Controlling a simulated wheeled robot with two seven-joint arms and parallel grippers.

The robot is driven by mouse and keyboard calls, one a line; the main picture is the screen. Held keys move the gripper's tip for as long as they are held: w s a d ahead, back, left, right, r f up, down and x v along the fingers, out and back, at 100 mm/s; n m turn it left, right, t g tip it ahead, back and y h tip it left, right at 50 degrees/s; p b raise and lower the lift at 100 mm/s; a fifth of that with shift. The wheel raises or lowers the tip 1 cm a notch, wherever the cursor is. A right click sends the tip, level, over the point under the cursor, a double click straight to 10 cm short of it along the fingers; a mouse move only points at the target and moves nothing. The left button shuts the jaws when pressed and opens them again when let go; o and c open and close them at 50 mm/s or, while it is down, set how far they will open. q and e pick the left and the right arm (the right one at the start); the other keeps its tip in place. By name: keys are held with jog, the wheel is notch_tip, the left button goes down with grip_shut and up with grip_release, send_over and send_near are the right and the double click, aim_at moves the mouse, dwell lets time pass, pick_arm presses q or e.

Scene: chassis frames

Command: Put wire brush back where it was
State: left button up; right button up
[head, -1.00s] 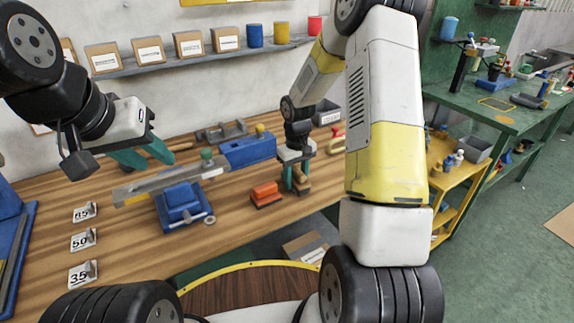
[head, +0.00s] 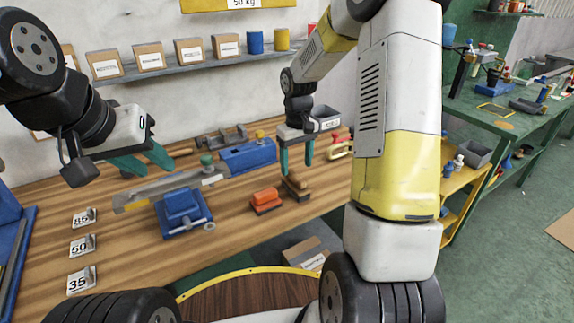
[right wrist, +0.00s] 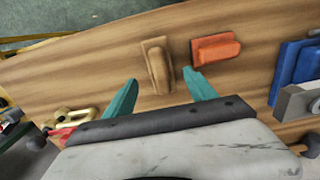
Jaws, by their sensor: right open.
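A wooden-handled brush (head: 297,188), which I take to be the wire brush, lies on the wooden bench right of an orange-handled block (head: 265,199). In the right wrist view the brush (right wrist: 158,68) lies beyond my fingertips, roughly in line with the gap between them, with the orange block (right wrist: 215,48) to its right. My right gripper (head: 297,167) is open and empty above the brush, its fingers pointing down; the brush is apart from them. My left gripper (head: 154,168) is open and empty over the left of the bench, above the long grey bar.
A blue vise (head: 181,211) and a long grey bar (head: 160,190) stand left of the blocks. A shelf (head: 165,72) holds boxes and cups behind.

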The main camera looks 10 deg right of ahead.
aim_at(296, 176)
notch_tip(296, 176, up, 3)
jog(key=shift+r, duration=0.2)
jog(key=s+r+m+t, duration=0.2)
jog(key=s+r+t, duration=0.1)
jog(key=s+r, duration=1)
jog(key=s+a+r+m+t+y, duration=0.1)
jog(key=s+a+r+t+y, duration=0.1)
jog(key=s, duration=0.9)
jog(key=shift+a+r+t, duration=0.2)
jog(key=shift+r+t, duration=0.4)
jog(key=shift+r, duration=0.4)
